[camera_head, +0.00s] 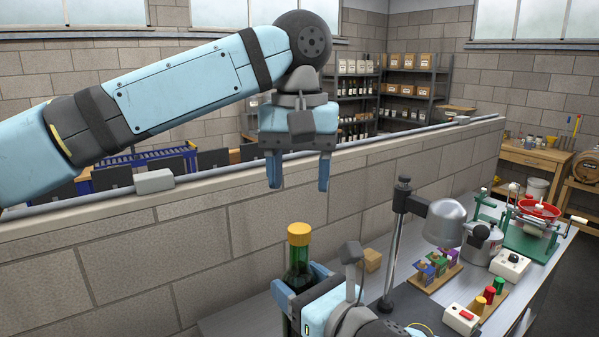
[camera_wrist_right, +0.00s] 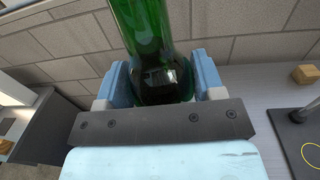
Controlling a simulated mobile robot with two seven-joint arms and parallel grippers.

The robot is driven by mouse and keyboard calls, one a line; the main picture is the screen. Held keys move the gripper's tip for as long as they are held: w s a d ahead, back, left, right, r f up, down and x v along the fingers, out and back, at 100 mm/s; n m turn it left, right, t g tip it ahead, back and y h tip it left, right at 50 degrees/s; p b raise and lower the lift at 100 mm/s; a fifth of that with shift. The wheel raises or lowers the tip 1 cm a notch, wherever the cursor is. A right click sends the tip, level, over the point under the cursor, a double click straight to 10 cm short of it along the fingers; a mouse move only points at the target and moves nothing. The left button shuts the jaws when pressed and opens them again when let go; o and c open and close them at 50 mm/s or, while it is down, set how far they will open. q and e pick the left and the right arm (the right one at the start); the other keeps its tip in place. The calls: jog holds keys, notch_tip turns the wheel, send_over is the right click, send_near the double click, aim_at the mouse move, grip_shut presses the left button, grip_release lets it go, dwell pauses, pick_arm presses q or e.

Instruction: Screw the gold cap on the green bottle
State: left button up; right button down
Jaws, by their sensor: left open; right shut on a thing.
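The green bottle (camera_head: 297,265) stands upright near the front of the bench in the head view, and its lower part is hidden behind my right gripper. The gold cap (camera_head: 299,234) sits on the top of its neck; I cannot tell how tightly it is seated. My right gripper (camera_head: 290,292) is shut around the bottle's body. The right wrist view shows the green bottle (camera_wrist_right: 155,50) between the two blue fingers (camera_wrist_right: 160,85). My left gripper (camera_head: 298,186) is open and empty, pointing down above the gold cap with a clear gap.
A lamp (camera_head: 445,222) on a dark post stands right of the bottle. A small wooden block (camera_head: 372,260) lies between them. Several coloured items, a switch box (camera_head: 462,318) and green machines fill the right of the bench. A block wall (camera_head: 150,265) runs behind.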

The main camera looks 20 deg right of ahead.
aim_at(299, 228)
pick_arm(q)
jog(key=shift+f, duration=4)
jog(key=c, duration=0.9)
jog(key=shift+c, duration=0.2)
